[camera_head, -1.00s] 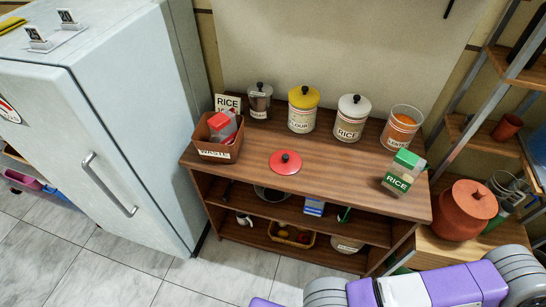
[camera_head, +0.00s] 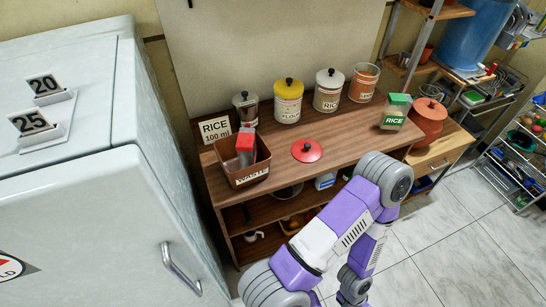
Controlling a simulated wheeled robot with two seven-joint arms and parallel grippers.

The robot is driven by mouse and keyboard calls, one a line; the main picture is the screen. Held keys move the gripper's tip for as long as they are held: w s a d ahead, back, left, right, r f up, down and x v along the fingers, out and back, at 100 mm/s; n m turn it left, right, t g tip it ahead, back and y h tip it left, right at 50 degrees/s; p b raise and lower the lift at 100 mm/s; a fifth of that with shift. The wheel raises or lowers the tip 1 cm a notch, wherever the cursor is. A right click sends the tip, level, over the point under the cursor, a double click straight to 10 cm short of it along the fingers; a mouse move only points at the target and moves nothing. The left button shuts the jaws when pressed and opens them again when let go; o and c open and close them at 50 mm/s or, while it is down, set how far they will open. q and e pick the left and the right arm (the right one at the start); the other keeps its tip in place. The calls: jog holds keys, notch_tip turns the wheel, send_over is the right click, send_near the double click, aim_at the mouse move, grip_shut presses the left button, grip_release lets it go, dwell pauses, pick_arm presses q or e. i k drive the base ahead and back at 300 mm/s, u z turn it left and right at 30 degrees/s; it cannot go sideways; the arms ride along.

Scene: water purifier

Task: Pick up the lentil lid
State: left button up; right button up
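The lentil lid is most likely the round red lid (camera_head: 306,150) with a dark knob, lying flat on the wooden counter near its front edge. An open glass jar of orange contents (camera_head: 363,82) stands without a lid at the back right of the counter; its label is too small to read surely. A purple and white arm of mine reaches across the lower middle of the view, in front of the counter's right part. Neither of my grippers shows, so I cannot see whether they hold anything.
A yellow-lidded flour canister (camera_head: 288,102), a white-lidded rice canister (camera_head: 328,90) and a dark-lidded jar (camera_head: 246,108) line the back. The brown waste box (camera_head: 248,174) stands left of the lid, the green-topped rice box (camera_head: 396,111) right. A fridge (camera_head: 80,200) fills the left.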

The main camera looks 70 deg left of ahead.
aim_at(305, 151)
jog(key=k, duration=0.05)
jog(key=u, duration=1.2)
